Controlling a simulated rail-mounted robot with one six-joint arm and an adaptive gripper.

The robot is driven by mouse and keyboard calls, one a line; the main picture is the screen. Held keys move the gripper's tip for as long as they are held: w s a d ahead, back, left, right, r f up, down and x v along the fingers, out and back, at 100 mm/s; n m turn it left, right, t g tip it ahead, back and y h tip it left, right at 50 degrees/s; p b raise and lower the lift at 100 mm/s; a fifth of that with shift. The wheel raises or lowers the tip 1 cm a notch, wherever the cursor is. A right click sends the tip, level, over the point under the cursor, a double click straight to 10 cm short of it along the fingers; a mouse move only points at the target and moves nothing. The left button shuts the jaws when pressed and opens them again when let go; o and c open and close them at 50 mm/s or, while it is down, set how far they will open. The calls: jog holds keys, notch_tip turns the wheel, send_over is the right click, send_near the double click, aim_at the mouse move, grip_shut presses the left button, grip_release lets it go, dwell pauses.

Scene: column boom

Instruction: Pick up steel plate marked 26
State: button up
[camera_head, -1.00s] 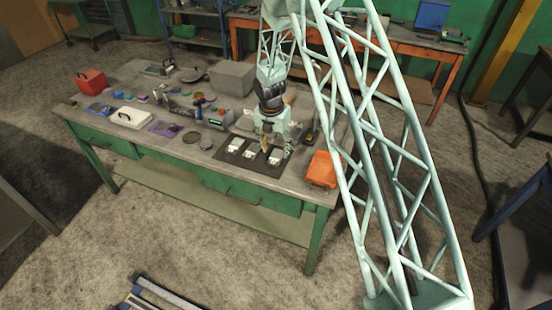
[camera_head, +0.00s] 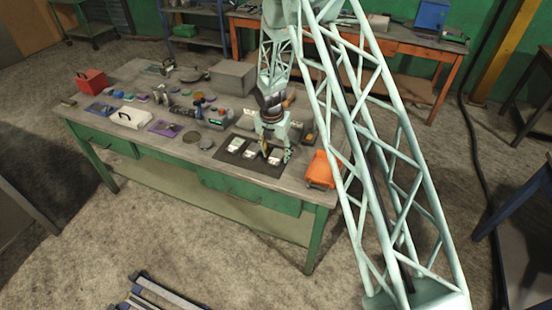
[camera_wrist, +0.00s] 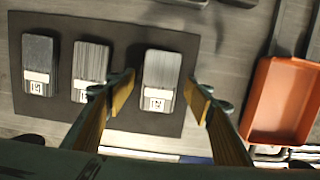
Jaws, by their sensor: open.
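Three steel plates lie in a row on a dark mat (camera_wrist: 124,40). The right plate (camera_wrist: 160,72) has a white label whose digits seem to start with 2, but I cannot read them surely. The middle plate (camera_wrist: 91,62) and left plate (camera_wrist: 39,58) carry small labels too, also hard to read. My gripper (camera_wrist: 163,91) is open and empty, its yellow-padded fingers on either side of the right plate in the wrist view. In the head view my gripper (camera_head: 276,155) is over the right end of the mat; its height above the plate is unclear.
An orange tray (camera_head: 322,169) sits right of the mat, and also shows in the wrist view (camera_wrist: 283,100). Discs, a white box (camera_head: 131,118), a red box (camera_head: 91,82) and a grey block (camera_head: 233,77) stand elsewhere on the bench (camera_head: 215,181).

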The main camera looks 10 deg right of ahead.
aim_at(276, 156)
jog(key=c, duration=1.3)
jog(key=shift+r, duration=0.15)
jog(key=shift+r, duration=1.7)
jog(key=s+b, duration=0.1)
jog(key=s, duration=0.4)
jog(key=s+r+b, duration=0.1)
jog(key=s, duration=0.4)
jog(key=s+d+b, duration=0.1)
jog(key=s, duration=0.5)
jog(key=shift+r+b, duration=0.15)
jog(key=shift+b, duration=0.15)
